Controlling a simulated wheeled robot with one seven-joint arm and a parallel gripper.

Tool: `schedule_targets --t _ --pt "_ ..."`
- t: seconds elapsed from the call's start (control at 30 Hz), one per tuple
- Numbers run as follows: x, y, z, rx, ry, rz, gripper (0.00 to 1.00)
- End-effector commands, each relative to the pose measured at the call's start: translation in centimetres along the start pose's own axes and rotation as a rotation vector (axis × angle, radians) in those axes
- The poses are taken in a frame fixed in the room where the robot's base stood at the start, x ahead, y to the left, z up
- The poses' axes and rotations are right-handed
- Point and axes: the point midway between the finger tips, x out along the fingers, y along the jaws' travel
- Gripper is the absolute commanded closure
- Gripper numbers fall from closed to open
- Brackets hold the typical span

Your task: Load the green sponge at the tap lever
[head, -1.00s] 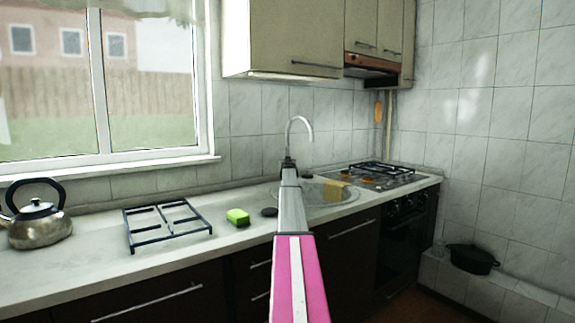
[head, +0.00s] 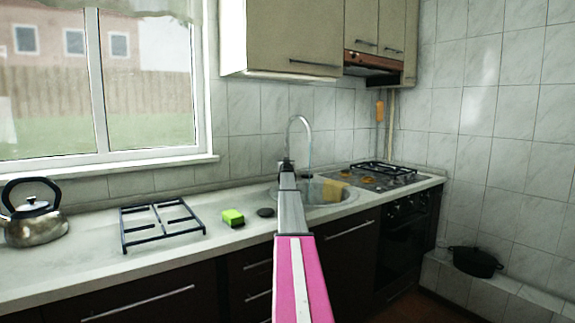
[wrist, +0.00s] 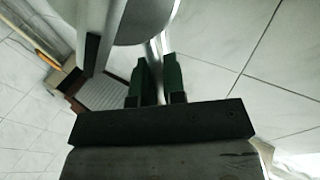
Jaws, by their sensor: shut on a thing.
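The green sponge (head: 232,217) lies on the counter left of the sink, with a darker underside. The tap (head: 301,120) rises behind the sink as a thin curved spout. My gripper (head: 287,165) is at the tap's base, left of the spout, and away from the sponge; my arm hides the lower part of the tap. In the wrist view my gripper (wrist: 159,80) has its two dark green fingers closed around a pale, narrow metal piece, apparently part of the tap. Which part it is I cannot tell clearly. The sponge does not show in the wrist view.
A black pan grate (head: 160,225) and a kettle (head: 35,215) stand on the counter to the left. A dark round disc (head: 265,212) lies beside the sponge. A yellow cloth (head: 333,190) hangs at the sink (head: 325,203). The stove (head: 375,177) is to the right.

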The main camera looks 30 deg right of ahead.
Motion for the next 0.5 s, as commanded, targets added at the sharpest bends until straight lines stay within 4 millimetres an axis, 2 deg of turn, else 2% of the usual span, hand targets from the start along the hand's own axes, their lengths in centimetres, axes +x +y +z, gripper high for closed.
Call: schedule_targets --t 0.03,0.07,0.1,0.5 --pt "-0.01 -0.03 -0.02 0.000 0.000 0.000 0.79" --pt "-0.01 -0.03 -0.02 0.000 0.000 0.000 0.69" --pt "-0.01 -0.03 -0.01 0.000 0.000 0.000 0.65" --pt "-0.62 0.00 0.01 0.000 -0.001 0.000 0.65"
